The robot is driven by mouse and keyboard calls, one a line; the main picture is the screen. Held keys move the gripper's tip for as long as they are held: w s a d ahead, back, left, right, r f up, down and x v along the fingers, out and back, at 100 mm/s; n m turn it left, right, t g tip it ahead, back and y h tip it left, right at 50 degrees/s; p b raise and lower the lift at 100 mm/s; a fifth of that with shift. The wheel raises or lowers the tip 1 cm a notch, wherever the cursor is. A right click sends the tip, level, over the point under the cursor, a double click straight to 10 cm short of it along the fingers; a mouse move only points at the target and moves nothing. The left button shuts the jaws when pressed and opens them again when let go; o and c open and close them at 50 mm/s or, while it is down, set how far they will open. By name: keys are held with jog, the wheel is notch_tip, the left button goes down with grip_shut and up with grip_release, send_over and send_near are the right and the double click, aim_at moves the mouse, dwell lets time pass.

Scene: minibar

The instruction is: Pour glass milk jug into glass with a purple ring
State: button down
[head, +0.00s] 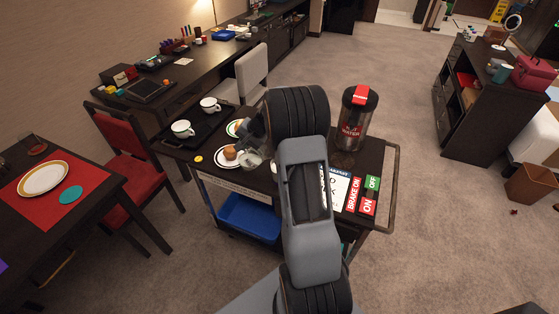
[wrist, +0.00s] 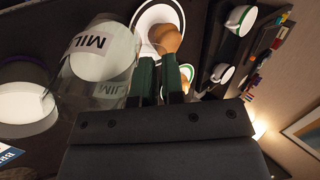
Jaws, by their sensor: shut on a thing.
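The glass milk jug (wrist: 112,62) is clear, with a white MILK label, beside my fingers in the wrist view. It also shows small in the head view (head: 252,161), partly hidden by my gripper. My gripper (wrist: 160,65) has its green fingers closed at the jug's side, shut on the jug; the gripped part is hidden. A pale round vessel with a dark purplish rim (wrist: 24,100), apparently the glass with a purple ring, is left of the jug in the wrist view, cut by the frame edge. My arm hides that area in the head view. The jug's tilt and contents are unclear.
The cart (head: 185,150) holds a plate with a brown roll (head: 229,153), a dark tray with white cups (head: 182,129), a tall water dispenser (head: 355,118) and signs (head: 353,194). A red chair (head: 125,185) and a table stand left. Carpet is open to the right.

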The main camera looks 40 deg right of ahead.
jog(key=w+a+f+g+h+p, duration=0.4)
jog(key=w+g+p, duration=0.2)
jog(key=p, duration=0.3)
jog(key=shift+f+h+p, duration=0.3)
jog(key=shift+f+h, duration=0.1)
jog(key=shift+s, duration=0.1)
